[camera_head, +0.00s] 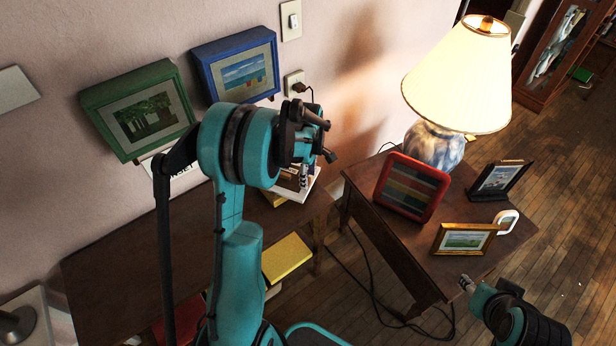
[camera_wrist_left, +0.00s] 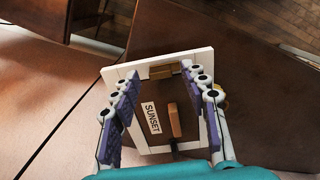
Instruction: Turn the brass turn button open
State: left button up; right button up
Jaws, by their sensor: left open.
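In the left wrist view a white-framed panel (camera_wrist_left: 108,76) has a brown face with a white label reading "SUNSET" (camera_wrist_left: 151,118). A short orange-brown bar, which looks like the brass turn button (camera_wrist_left: 174,120), sits on that face right of the label. My left gripper (camera_wrist_left: 162,76) is open, its purple-padded fingers on either side of the panel above its face; contact cannot be told. In the head view the white-edged panel (camera_head: 312,187) is partly hidden behind my left gripper (camera_head: 306,172). My right gripper (camera_head: 466,283) shows small at lower right, its jaws unclear.
The panel lies on a dark wooden table (camera_head: 110,262). A second table (camera_head: 388,238) holds a lamp (camera_head: 455,80), a red frame (camera_head: 411,187), a gold frame (camera_head: 464,239) and a black frame (camera_head: 498,180). Green (camera_head: 140,110) and blue (camera_head: 238,65) frames hang on the wall.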

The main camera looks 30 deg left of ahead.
pick_arm(q)
notch_tip(320, 180, up, 11)
jog(key=shift+r, duration=0.2)
dwell(0.5)
